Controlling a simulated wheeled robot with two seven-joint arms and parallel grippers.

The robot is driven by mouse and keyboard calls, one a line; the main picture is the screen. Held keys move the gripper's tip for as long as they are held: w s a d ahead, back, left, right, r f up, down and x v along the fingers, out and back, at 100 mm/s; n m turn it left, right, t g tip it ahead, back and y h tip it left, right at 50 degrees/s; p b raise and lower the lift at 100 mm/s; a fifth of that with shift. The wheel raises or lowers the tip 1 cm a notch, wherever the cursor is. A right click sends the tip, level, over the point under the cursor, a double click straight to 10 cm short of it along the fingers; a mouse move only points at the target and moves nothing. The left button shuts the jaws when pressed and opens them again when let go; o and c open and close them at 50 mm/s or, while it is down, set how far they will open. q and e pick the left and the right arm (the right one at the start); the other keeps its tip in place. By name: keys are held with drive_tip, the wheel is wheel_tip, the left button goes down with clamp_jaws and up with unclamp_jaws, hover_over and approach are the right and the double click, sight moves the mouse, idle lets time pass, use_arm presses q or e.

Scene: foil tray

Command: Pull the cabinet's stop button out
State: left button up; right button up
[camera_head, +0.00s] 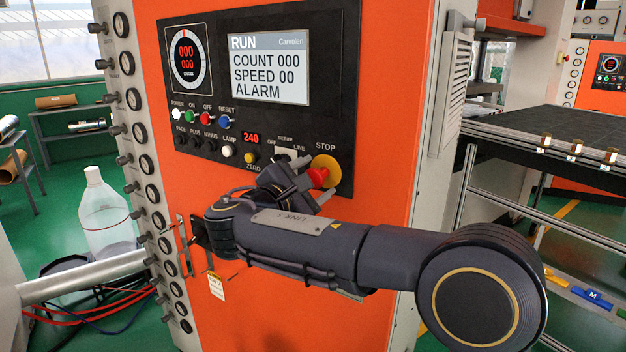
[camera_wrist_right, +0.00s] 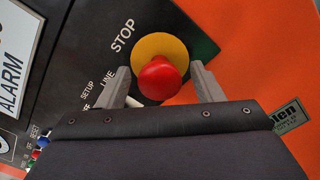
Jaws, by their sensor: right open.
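The red stop button (camera_head: 317,177) sits on a round yellow plate (camera_head: 326,164) at the lower right of the cabinet's black control panel. The button also shows in the right wrist view (camera_wrist_right: 159,78), with the word STOP beside it. My right gripper (camera_head: 322,190) is at the button; in the right wrist view its two fingers (camera_wrist_right: 160,88) stand apart, one on each side of the red cap. Gaps show between the fingers and the cap. The gripper's body hides the button's lower side in the head view. My left gripper is not in view.
The orange cabinet (camera_head: 385,120) carries a screen (camera_head: 268,68) reading RUN and ALARM, and a row of small buttons and knobs left of the stop button. A dark table (camera_head: 560,125) stands at the right. A clear bottle (camera_head: 105,215) stands at the left.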

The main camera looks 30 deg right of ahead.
drive_tip(key=b+v, duration=0.1)
drive_tip(key=v, duration=0.7)
drive_tip(key=shift+b, duration=0.3)
drive_tip(key=shift+d, duration=0.1)
drive_tip(key=s+d+f+m+g+y, duration=0.2)
drive_tip(key=s+d+f+y, duration=0.35)
drive_tip(key=f, duration=0.35)
drive_tip(key=s+d+f+m+g+y, duration=0.3)
drive_tip(key=s+d+f+y, duration=0.1)
drive_tip(key=s+f, duration=0.4)
drive_tip(key=s+a+f+m+t+y, duration=0.2)
drive_tip(key=s+a+f+m+y, duration=0.8)
drive_tip(key=a, duration=0.3)
drive_tip(key=shift+s+f+m, duration=0.15)
drive_tip(key=shift+s+m, duration=0.5)
drive_tip(key=shift+m, duration=0.05)
